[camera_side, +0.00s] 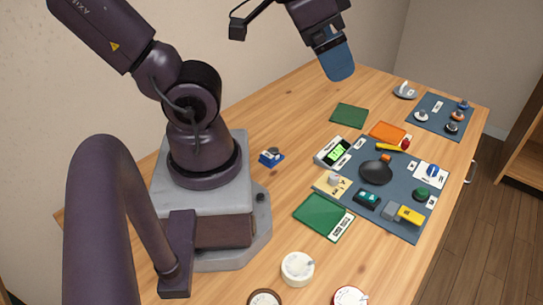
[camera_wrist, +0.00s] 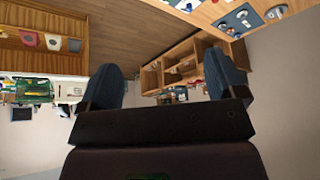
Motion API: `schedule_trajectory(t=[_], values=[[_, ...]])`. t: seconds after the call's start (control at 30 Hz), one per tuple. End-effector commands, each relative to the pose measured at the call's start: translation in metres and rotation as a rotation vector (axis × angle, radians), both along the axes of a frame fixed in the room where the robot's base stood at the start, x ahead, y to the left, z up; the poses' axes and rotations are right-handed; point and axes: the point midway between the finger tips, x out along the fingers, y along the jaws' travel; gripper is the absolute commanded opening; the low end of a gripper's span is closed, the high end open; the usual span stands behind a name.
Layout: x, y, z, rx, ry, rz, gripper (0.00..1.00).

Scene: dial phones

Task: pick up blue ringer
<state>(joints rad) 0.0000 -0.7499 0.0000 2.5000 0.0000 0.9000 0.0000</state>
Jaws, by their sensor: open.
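My gripper (camera_side: 338,65) is high above the back of the table, well clear of everything on it. In the wrist view my gripper (camera_wrist: 163,78) has its two blue fingers spread wide with nothing between them. I cannot tell for sure which thing is the blue ringer. A small blue block with a dark top (camera_side: 271,157) sits alone on the wood beside my base. A small blue piece (camera_side: 463,104) is at the far mat's edge.
The large mat (camera_side: 405,226) holds a black round dish (camera_side: 376,172), a yellow-and-grey block (camera_side: 404,214) and several small devices. A green board (camera_side: 324,217) lies at its near left. A white round container (camera_side: 298,268) stands in front.

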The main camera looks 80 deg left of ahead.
Motion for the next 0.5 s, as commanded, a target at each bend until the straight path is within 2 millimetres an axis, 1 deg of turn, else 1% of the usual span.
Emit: schedule_trajectory(t=[0.13, 0.23, 0.37, 0.5], values=[[0.0, 0.0, 0.0, 0.0, 0.001, -0.002, 0.89], [0.002, -0.002, -0.008, 0.0, 0.038, -0.008, 0.89], [0.01, -0.003, -0.031, 0.0, 0.164, -0.018, 0.89], [0.023, -0.001, -0.066, 0.035, 0.352, -0.042, 0.89]])
